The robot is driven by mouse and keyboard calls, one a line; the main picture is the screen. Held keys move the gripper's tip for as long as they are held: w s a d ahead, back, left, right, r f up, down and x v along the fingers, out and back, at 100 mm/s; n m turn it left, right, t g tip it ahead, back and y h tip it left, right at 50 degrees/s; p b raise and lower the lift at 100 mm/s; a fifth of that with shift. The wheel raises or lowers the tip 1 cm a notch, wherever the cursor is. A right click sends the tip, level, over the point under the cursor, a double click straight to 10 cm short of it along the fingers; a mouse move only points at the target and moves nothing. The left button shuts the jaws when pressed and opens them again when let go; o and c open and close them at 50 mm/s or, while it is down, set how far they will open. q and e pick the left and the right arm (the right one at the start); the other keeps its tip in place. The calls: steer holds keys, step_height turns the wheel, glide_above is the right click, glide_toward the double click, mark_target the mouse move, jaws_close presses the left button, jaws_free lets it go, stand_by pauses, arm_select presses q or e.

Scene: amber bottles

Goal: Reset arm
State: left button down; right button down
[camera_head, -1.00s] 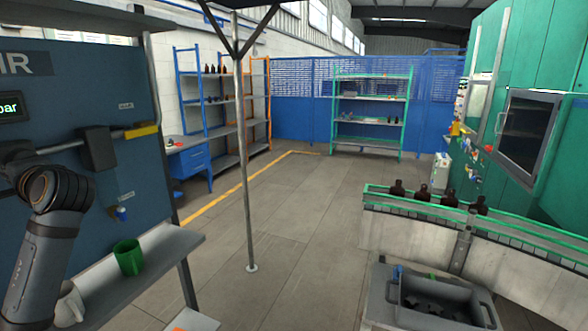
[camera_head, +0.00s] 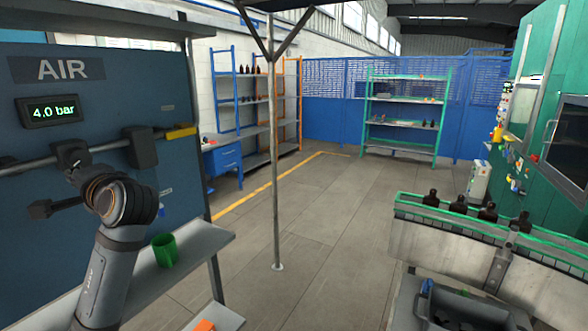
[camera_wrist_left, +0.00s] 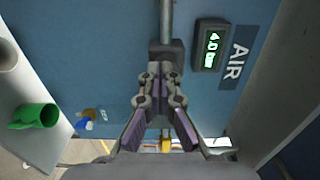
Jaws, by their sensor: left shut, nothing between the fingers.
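My left arm comes up from the lower left in the head view. Its gripper (camera_head: 73,160) is by the grey pipe on the blue AIR panel (camera_head: 100,105), and the wrist partly hides it. In the left wrist view the gripper (camera_wrist_left: 163,76) points at the panel, its fingers shut with nothing between them. The tips overlap a dark block on the pipe (camera_wrist_left: 166,20); I cannot tell whether they touch it. My right gripper is in neither view.
A green cup (camera_head: 164,251) stands on the grey shelf (camera_head: 205,243) below the panel. A yellow handle (camera_head: 180,132) is at the pipe's right end. A metal post (camera_head: 275,190) stands mid-view. Dark bottles (camera_head: 460,203) line the conveyor at right. Open floor lies between.

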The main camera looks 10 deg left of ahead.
arm_select(q)
steer(key=shift+f, duration=0.15)
steer(key=w+d+f+m+t+h, duration=0.1)
steer(key=d+f+h, duration=0.35)
steer(key=f, duration=0.85)
steer(key=d+f+t+h, duration=0.1)
steer(key=d+f+h, duration=0.35)
steer(key=f, duration=0.85)
steer(key=s+d+f+n+g+h, duration=0.2)
steer(key=s+d+f+g+h, duration=0.1)
steer(key=s+d+f, duration=0.65)
steer(key=s+d+f+n+g+h, duration=0.2)
steer(key=s+d+f+n+h, duration=0.15)
steer(key=s+d+f, duration=0.6)
steer(key=s+a+f+g, duration=0.1)
steer(key=a+f, duration=0.2)
steer(key=f, duration=1.1)
steer(key=s+a+f, duration=0.2)
steer(key=f, duration=1.2)
steer(key=s+a+f+g, duration=0.1)
steer(key=s+f, duration=1.6)
steer(key=s, duration=0.1)
steer(key=shift+s+a+g, duration=0.15)
steer(key=shift+a+g, duration=0.1)
steer(key=shift+g, duration=0.05)
